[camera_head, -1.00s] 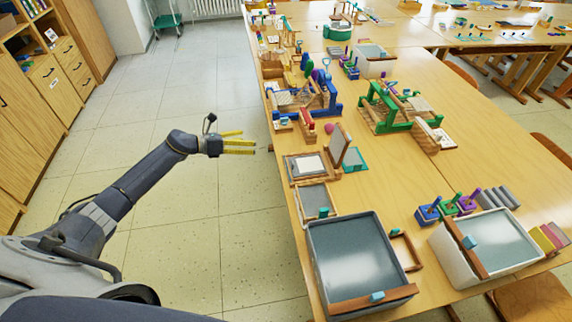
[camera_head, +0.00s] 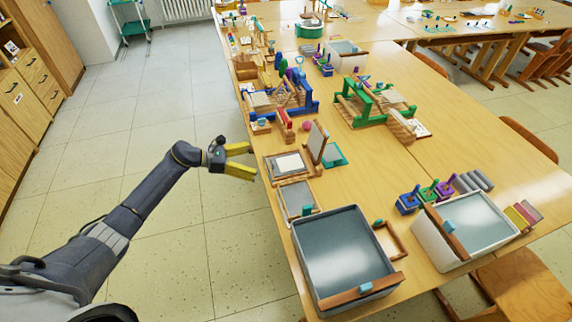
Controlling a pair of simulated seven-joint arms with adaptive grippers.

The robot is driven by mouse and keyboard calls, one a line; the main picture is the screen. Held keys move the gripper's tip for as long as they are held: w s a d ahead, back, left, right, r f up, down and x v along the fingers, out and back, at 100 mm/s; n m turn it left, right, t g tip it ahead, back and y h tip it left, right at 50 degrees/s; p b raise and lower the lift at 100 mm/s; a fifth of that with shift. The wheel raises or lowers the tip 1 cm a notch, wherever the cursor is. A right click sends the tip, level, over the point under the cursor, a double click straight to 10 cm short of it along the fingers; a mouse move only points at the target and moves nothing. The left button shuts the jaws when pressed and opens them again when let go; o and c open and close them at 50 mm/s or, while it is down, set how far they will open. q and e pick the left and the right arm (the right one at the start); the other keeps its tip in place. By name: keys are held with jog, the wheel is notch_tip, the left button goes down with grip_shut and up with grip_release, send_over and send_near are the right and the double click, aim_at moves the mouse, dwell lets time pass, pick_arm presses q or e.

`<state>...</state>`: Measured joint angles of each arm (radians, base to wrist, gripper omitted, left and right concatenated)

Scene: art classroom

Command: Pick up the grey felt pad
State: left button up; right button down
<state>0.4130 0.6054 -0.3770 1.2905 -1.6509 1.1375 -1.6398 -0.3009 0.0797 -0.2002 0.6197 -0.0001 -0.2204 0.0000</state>
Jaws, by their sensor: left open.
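Several grey pieces (camera_head: 472,182) lie side by side on the table at the right, behind the right-hand tub; they may be felt, but I cannot tell which is the grey felt pad. A wooden frame with a grey sheet (camera_head: 298,198) lies near the left table edge, and a frame with a pale sheet (camera_head: 288,164) lies behind it. My left gripper (camera_head: 251,161) is open and empty, its yellow fingers spread. It is over the floor, just left of the table edge and near the pale-sheet frame. My right gripper is out of view.
Two water tubs, one left (camera_head: 345,257) and one right (camera_head: 436,243), stand at the front. Blue (camera_head: 312,106) and green (camera_head: 372,118) wooden presses and an upright framed panel (camera_head: 318,143) stand farther back. The table (camera_head: 450,145) is bare right of the green press.

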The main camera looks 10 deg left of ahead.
aim_at(271, 163)
pick_arm(q)
jog(key=shift+x, duration=4.3)
jog(key=shift+s+d, duration=0.1)
jog(key=shift+s+f, duration=0.1)
jog(key=c, duration=2)
